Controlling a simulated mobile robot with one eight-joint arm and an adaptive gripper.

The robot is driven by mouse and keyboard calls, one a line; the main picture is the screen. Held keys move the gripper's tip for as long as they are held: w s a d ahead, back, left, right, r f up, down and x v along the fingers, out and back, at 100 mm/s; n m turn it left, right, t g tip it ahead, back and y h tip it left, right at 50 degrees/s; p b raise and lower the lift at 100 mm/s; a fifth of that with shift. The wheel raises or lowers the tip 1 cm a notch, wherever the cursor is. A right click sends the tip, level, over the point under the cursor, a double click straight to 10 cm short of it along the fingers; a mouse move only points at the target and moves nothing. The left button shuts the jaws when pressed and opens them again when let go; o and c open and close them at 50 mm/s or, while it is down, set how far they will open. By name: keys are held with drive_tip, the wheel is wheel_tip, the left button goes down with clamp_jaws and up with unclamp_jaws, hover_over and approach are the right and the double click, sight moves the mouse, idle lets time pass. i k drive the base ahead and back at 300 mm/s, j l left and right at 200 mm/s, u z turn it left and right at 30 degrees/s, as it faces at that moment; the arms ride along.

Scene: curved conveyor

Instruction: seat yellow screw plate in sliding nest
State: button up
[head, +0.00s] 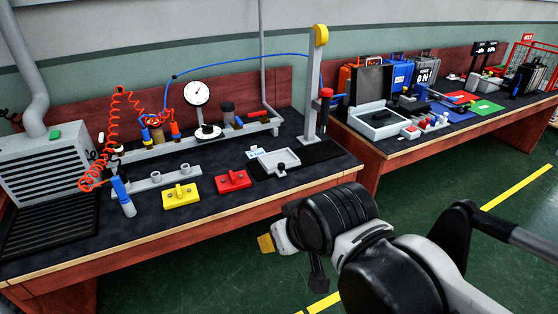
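The yellow screw plate (181,196) lies flat on the dark top of the left bench, near its front edge, with dark screw heads on it. The sliding nest (279,161) is a grey tray-like frame on a black base at the bench's right end; I see no plate in it. My gripper (268,243) hangs in front of the bench, below and to the right of the yellow plate and well apart from it. An orange-yellow tip shows at its end. The wrist hides much of the gripper, so its opening is unclear.
A red screw plate (233,181) lies between the yellow plate and the nest. A grey post (312,90) rises behind the nest. A dial gauge (197,94) stands behind.

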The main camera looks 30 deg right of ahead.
sight(277, 162)
drive_tip(key=i+j+u, duration=0.45)
drive_tip(key=i+j, duration=0.85)
